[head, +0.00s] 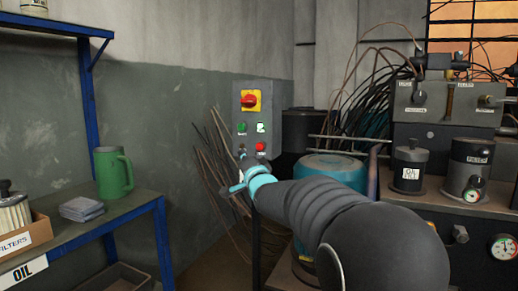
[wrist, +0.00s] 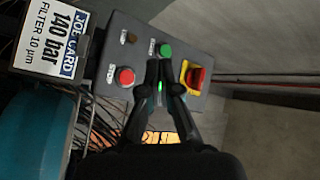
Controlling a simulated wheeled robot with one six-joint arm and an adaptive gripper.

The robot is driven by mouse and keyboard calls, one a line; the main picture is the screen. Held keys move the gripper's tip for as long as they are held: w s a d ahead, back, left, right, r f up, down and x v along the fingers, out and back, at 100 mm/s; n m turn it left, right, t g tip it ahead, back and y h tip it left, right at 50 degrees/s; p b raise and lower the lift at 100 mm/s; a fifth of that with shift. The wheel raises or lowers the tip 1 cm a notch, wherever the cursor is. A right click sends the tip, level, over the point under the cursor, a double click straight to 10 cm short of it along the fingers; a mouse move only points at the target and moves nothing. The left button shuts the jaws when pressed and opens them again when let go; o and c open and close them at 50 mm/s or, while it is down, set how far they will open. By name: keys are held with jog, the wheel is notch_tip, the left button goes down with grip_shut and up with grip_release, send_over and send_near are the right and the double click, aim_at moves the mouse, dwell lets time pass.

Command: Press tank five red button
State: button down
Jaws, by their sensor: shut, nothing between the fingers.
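The grey control box (head: 255,120) stands beside the wall in the head view, left of the tank. Its round red button (head: 260,147) is low on the right of its face. The same red button (wrist: 125,76) shows clear of my fingers in the wrist view, left of the fingertips. My gripper (wrist: 160,66) is shut and empty, pointing at the box face; whether the tips touch it I cannot tell. In the head view my gripper (head: 243,160) is low in front of the box. I can read no tank number.
The box also has a green button (wrist: 166,49), a brown button (wrist: 131,37) and a red switch on yellow (wrist: 195,75). A teal-topped tank (head: 331,166) stands right of it. Loose cables (head: 208,150) hang at left. A bench (head: 95,235) holds a green mug (head: 114,174).

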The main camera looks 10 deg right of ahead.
aim_at(260, 147)
jog(key=shift+w+d+p, duration=0.85)
jog(key=shift+w+p, duration=0.05)
jog(key=shift+w, duration=0.3)
jog(key=shift+w+d+p, duration=0.9)
jog(key=shift+w, duration=0.25)
jog(key=shift+w+d+p, duration=0.85)
jog(key=shift+w+p, duration=0.05)
jog(key=shift+w, duration=0.3)
jog(key=shift+w+d, duration=0.25)
jog(key=shift+w, duration=0.1)
jog(key=shift+w+d+p, duration=0.25)
jog(key=shift+w+p, duration=0.1)
jog(key=shift+p, duration=0.05)
jog(key=shift+s+a+b, duration=0.5)
jog(key=shift+s+b, duration=0.15)
jog(key=shift+s, duration=0.05)
